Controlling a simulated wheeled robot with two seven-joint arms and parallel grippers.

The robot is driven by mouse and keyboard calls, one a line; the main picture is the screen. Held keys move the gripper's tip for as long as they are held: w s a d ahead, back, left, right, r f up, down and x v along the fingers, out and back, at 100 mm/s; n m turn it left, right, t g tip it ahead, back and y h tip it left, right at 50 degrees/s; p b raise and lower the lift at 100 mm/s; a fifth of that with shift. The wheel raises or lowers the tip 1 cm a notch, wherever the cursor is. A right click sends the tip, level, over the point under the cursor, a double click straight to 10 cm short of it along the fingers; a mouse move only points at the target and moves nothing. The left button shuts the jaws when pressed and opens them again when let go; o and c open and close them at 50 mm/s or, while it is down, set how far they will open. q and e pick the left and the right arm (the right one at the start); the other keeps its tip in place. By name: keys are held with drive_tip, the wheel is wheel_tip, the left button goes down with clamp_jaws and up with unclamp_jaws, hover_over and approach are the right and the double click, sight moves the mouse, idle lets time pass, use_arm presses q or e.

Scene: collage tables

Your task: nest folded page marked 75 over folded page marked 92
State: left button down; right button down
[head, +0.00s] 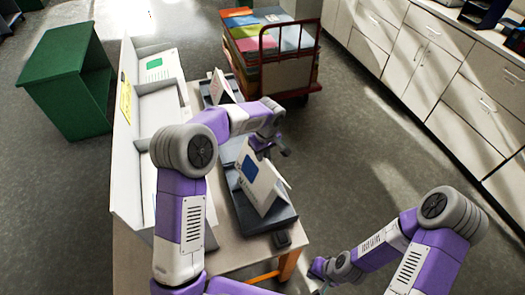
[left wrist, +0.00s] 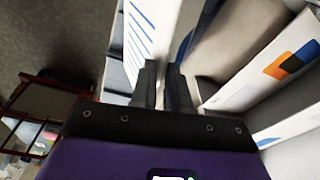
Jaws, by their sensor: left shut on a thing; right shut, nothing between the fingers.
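A white folded page (head: 268,189) with a blue square stands like a tent over a dark tray (head: 280,219) on the table. My left gripper (head: 270,146) is at its upper edge and shut on it. In the left wrist view a white page face with blue lines (left wrist: 138,45) is by the fingertips (left wrist: 164,80). A second folded page (head: 221,88), white and pink, stands on another dark tray further back. The numbers on both pages are too small to read. My right gripper (head: 318,268) is shut and empty, low at the front right, off the table.
A white divided shelf (head: 127,150) runs along the table's left side. A green cabinet (head: 62,82) stands left of it. A red-railed cart (head: 288,72) with coloured stacks is behind the table. Floor at right is open.

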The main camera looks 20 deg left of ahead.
sight(264, 160)
use_arm(q)
wheel_tip(264, 160, down, 3)
drive_tip(key=shift+w+f+b, duration=0.1)
drive_tip(key=shift+w+b, duration=0.05)
drive_tip(key=shift+b, duration=0.6)
drive_tip(key=shift+f+b, duration=0.45)
drive_tip(key=shift+f, duration=0.3)
drive_tip(key=shift+f+b, duration=2.35)
drive_tip(key=shift+f, duration=0.7)
drive_tip(key=c, duration=1.1)
unclamp_jaws()
drive_tip(key=shift+o, duration=0.2)
drive_tip(key=r, duration=0.7)
drive_tip(key=shift+s+d+r+p, duration=0.25)
drive_tip(key=shift+s+d+p, duration=0.05)
drive_tip(key=shift+d, duration=0.1)
drive_tip(key=shift+f, duration=0.1)
